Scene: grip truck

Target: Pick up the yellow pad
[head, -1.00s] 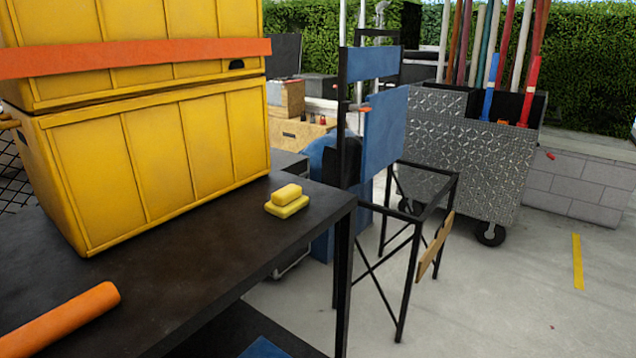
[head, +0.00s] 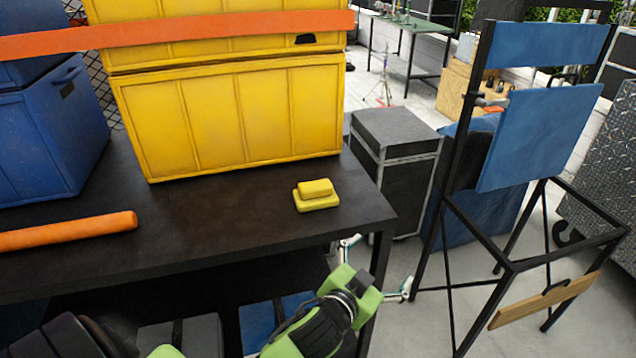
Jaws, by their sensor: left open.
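The yellow pad (head: 317,202) lies on the black table (head: 230,215) near its right end, in front of the big yellow crate. It looks like two stacked yellow blocks, a smaller one on a wider one. My left gripper (head: 380,266) is open and empty at the table's front right corner, below and to the right of the pad in the picture. It is apart from the pad. My right gripper is not in view.
Stacked yellow crates (head: 235,115) with an orange strap stand behind the pad. A blue bin (head: 50,140) and an orange roll (head: 70,232) are to the left. A blue folding chair (head: 540,140) and a black case (head: 397,150) stand right of the table.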

